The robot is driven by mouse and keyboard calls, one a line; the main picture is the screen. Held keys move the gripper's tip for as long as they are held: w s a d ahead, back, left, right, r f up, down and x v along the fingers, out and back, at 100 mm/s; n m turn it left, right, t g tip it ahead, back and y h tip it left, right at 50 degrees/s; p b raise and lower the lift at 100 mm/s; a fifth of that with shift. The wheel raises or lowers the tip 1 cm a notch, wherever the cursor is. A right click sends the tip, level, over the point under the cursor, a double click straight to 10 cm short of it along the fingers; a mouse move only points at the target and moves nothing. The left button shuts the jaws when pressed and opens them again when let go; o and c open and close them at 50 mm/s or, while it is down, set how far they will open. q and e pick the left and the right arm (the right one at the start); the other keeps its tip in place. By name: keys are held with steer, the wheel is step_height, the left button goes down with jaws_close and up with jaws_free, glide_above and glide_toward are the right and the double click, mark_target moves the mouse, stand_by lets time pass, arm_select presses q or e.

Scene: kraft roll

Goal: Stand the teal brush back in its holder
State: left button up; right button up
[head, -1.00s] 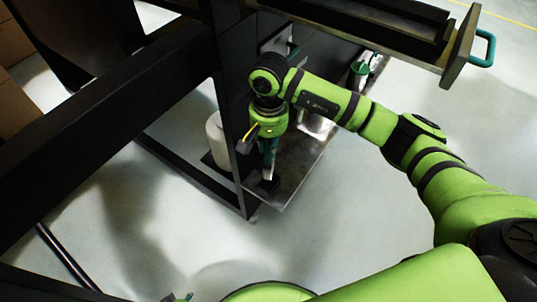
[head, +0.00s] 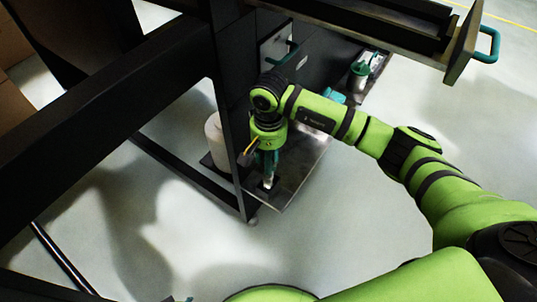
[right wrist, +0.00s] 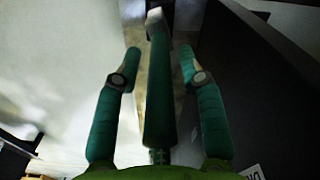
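The teal brush stands about upright low beside the dark cabinet. Its teal handle (right wrist: 158,95) runs down the middle of the right wrist view, and its pale lower end (head: 268,181) shows in the head view. That end is at a small black holder (head: 269,189) on the low metal shelf (head: 298,178); whether it is fully seated I cannot tell. My right gripper (right wrist: 158,58) is open, its fingers on either side of the handle with a visible gap at each side. It also shows in the head view (head: 267,165). My left gripper is not clearly seen.
The dark cabinet panel (head: 232,140) is close beside my right gripper. A white canister (head: 216,143) stands behind it. Teal items, including a cup (head: 360,70), are farther along the shelf. A drawer with a teal handle (head: 487,45) juts out above. The floor in front is clear.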

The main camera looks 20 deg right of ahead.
steer(key=shift+r, duration=0.1)
steer(key=shift+r+p, duration=0.4)
steer(key=shift+p, duration=0.2)
step_height(320, 180, up, 12)
steer(key=shift+r, duration=0.1)
arm_select(q)
steer(key=shift+w+a+f+t, duration=0.1)
steer(key=shift+w+a+t, duration=0.1)
steer(key=shift+a+t, duration=0.1)
steer(key=shift+d, duration=0.15)
arm_select(e)
steer(key=shift+s, duration=0.1)
